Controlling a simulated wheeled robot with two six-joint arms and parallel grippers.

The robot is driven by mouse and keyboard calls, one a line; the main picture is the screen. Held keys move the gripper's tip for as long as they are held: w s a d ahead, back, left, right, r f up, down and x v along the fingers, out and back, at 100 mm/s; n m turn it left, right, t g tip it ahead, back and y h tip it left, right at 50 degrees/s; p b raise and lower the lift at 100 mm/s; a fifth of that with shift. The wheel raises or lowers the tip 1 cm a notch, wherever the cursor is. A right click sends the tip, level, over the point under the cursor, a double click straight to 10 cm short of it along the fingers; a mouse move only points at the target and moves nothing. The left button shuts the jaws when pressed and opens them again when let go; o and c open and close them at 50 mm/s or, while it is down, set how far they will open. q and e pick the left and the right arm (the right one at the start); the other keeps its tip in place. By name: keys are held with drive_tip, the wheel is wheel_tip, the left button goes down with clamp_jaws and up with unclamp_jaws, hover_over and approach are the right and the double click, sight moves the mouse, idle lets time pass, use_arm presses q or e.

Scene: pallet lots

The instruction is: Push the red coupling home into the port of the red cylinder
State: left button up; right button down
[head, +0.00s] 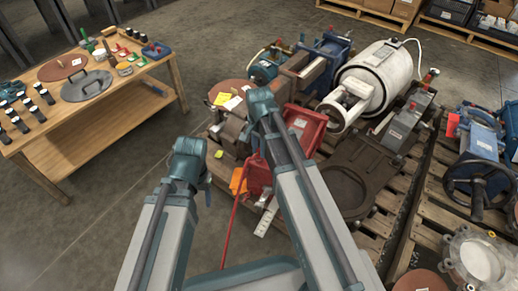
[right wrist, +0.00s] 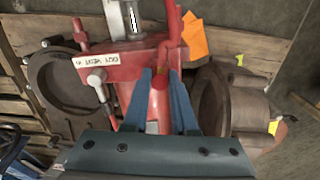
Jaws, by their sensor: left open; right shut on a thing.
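The red cylinder (head: 305,124) lies on the pallet in the head view, partly hidden by my right arm. Its red body with a white label also shows in the right wrist view (right wrist: 122,70). My right gripper (right wrist: 161,78) is shut on the red coupling (right wrist: 160,84), at the end of a red hose (right wrist: 172,30), right beside the cylinder body. The port is hidden behind the coupling and fingers, so I cannot tell how far the coupling sits in it. My left gripper (head: 206,190) is open and empty, left of the pallet; its fingers are mostly hidden.
An orange tag (right wrist: 194,36) hangs near the hose. A brown ring-shaped casting (right wrist: 212,100) stands close to the right of my right fingers. A white motor (head: 375,78) and other machine parts crowd the pallet. A wooden table (head: 110,125) stands left; floor between is clear.

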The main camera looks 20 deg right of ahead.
drive_tip(key=shift+f, duration=0.3)
drive_tip(key=c, duration=0.6)
unclamp_jaws()
drive_tip(key=shift+r, duration=0.15)
wheel_tip(320, 180, up, 14)
drive_tip(key=p, duration=1.3)
drive_tip(key=shift+f, duration=0.2)
